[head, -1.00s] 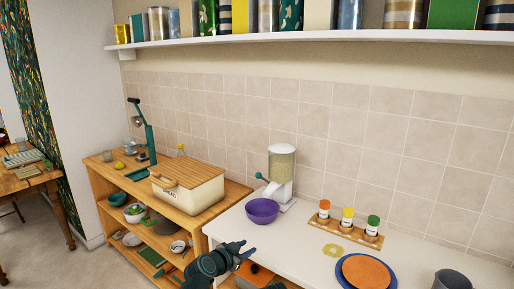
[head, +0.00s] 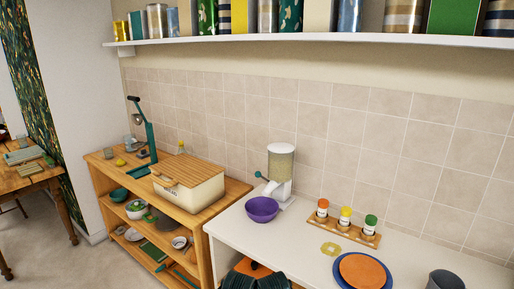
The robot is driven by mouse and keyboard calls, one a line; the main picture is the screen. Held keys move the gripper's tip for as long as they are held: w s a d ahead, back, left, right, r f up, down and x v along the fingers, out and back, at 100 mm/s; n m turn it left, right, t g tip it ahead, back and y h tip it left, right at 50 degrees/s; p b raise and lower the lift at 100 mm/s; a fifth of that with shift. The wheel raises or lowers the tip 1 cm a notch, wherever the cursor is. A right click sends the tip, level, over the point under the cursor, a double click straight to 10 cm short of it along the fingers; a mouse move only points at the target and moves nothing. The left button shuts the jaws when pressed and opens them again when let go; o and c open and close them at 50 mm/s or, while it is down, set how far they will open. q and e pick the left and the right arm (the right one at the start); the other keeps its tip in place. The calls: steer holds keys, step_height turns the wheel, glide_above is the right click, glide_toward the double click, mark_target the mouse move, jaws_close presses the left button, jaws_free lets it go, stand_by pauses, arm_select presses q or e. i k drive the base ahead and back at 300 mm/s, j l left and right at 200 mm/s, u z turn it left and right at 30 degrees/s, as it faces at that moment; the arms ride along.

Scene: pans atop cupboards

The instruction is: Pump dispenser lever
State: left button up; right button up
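The dispenser (head: 281,165) stands upright on the white counter against the tiled wall. It has a clear container of pale grain, a white lid and a white body. Its lever, with a dark teal knob (head: 259,174), sticks out to the left. A purple bowl (head: 262,210) sits on the counter in front of the dispenser's spout. Neither of my grippers can be made out in the head view. A dark teal ribbed shape (head: 256,282) shows at the bottom edge below the counter; I cannot tell what it is.
A spice rack (head: 344,230) with three jars, an orange plate on a blue one (head: 336,272) and a grey cup (head: 445,280) stand to the right. A wooden shelf unit (head: 205,232) with a bread box (head: 205,188) adjoins on the left. A wall shelf (head: 300,40) runs above.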

mark_target(258, 175)
steer(key=i+j+z, duration=0.1)
steer(key=z, duration=0.35)
steer(key=j+z, duration=0.3)
steer(key=z, duration=0.2)
steer(key=i+j+z, duration=0.15)
steer(key=j+z, duration=0.15)
steer(key=j, duration=0.55)
steer(key=j+z, duration=0.25)
steer(key=j, duration=0.6)
steer(key=j+z, duration=0.1)
steer(key=j, duration=1.8)
